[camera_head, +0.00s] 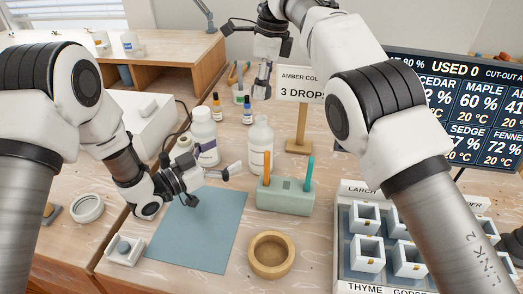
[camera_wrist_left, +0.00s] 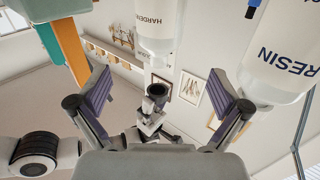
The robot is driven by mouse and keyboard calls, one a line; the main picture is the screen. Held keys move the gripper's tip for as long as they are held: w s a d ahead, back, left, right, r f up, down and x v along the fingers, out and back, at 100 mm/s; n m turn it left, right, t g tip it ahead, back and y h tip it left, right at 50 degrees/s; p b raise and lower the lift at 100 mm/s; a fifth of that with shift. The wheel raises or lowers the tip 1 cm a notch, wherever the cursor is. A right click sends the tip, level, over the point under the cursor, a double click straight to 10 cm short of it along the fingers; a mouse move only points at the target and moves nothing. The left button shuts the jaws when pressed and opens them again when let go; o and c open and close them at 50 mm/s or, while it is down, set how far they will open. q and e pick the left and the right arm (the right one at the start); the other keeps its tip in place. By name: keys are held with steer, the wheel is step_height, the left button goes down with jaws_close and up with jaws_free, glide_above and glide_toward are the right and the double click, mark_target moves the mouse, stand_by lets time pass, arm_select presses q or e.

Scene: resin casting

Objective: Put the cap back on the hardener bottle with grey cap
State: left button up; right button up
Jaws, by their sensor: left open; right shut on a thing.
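The hardener bottle (camera_head: 261,146) stands upright behind the green block; its top shows no cap. In the left wrist view it hangs upside down with its HARDENER label (camera_wrist_left: 155,28). The white resin bottle (camera_head: 204,130) stands to its left and also shows in the left wrist view (camera_wrist_left: 280,60). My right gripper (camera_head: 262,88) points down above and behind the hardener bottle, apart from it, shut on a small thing. In the left wrist view a dark grey round piece, apparently the cap (camera_wrist_left: 161,89), shows there. My left gripper (camera_head: 214,168) is open and empty in front of the bottles.
A green block (camera_head: 285,197) with an orange and a teal stick stands in front of the hardener bottle. A blue mat (camera_head: 197,235) lies left, a wooden ring-shaped dish (camera_head: 271,255) in front. Small dropper bottles (camera_head: 247,111) and a sign (camera_head: 302,88) stand behind; a tray of molds (camera_head: 348,275) lies right.

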mark_target(261, 135)
arm_select(q)
steer(key=x, duration=1.2)
steer(key=c, duration=1.7)
steer(key=shift+c, duration=0.2)
arm_select(e)
steer(key=shift+w+f, duration=0.1)
steer(key=shift+f, duration=2.4)
